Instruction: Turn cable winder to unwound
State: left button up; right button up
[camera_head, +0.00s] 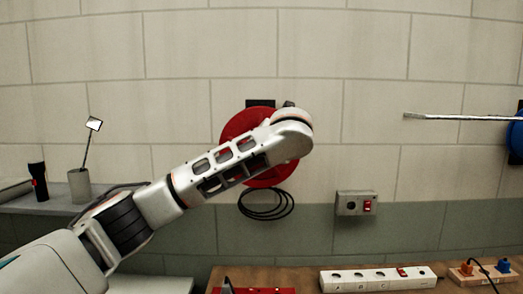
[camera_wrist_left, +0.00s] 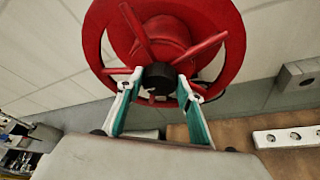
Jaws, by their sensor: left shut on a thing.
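The cable winder (camera_head: 237,128) is a red round reel on the wall, with a loop of black cable (camera_head: 266,206) hanging below it. My left arm covers much of the reel in the head view. In the left wrist view the red reel (camera_wrist_left: 100,30) shows its spokes and a black hub piece (camera_wrist_left: 158,77) at its centre. My left gripper (camera_wrist_left: 160,90) has its two green-padded fingers on either side of this black piece and is shut on it. The fingertips are hidden in the head view. My right gripper is not in view.
A socket box with a red switch (camera_head: 356,204) is on the wall to the right. A white power strip (camera_head: 376,279) lies on the wooden bench below. A thin metal rod (camera_head: 455,117) and a blue reel (camera_head: 516,138) show at right. A cup (camera_head: 80,186) stands at left.

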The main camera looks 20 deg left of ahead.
pick_arm(q)
jog(key=shift+r, duration=0.1)
jog(key=o, duration=1.1)
jog(key=shift+v, duration=5.95)
